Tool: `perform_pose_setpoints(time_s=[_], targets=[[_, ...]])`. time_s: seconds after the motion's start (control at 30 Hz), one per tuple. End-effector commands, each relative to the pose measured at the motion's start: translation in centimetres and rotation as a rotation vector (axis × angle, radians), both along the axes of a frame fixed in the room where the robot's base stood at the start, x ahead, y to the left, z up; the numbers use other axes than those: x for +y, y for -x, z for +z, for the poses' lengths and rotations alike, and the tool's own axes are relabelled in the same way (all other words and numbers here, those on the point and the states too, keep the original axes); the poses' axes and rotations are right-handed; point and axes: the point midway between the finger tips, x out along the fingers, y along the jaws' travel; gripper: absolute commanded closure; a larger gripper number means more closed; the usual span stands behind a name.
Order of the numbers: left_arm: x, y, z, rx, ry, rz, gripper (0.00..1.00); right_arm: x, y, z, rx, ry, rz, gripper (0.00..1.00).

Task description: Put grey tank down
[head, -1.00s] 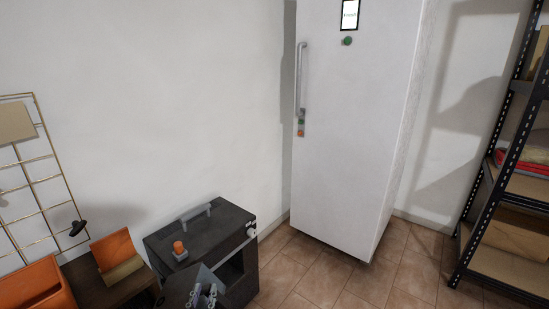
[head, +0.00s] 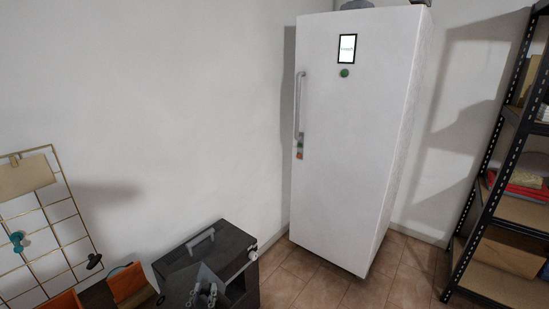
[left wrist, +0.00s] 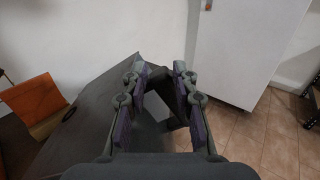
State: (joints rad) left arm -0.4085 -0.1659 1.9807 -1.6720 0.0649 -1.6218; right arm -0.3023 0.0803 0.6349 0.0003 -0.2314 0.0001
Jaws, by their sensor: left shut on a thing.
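The tank's lower part is cut off by the head view's edge. I cannot tell whether the tank touches the box. My right gripper is not in view.
Orange panels (head: 128,284) stand left of the box, below a wire grid (head: 45,225) on the wall. A tall white fridge (head: 345,150) stands behind to the right. A dark shelf rack (head: 487,190) is at far right. Tiled floor (head: 300,272) is clear between.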

Motion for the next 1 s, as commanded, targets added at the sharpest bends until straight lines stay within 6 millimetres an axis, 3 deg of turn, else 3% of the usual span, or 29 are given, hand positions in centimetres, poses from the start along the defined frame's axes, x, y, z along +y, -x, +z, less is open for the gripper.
perform_pose_setpoints(time_s=[0.03, 0.17, 1.0], targets=[[0.0, 0.0, 1.0, -0.002, -0.001, 0.000, 1.00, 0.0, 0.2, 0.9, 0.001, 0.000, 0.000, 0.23], [0.0, 0.0, 1.1, -0.002, -0.001, 0.000, 1.00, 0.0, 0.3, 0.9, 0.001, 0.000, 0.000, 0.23], [-0.1, 3.0, -1.9, -0.003, -0.001, -0.003, 1.00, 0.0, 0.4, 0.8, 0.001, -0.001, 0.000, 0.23]])
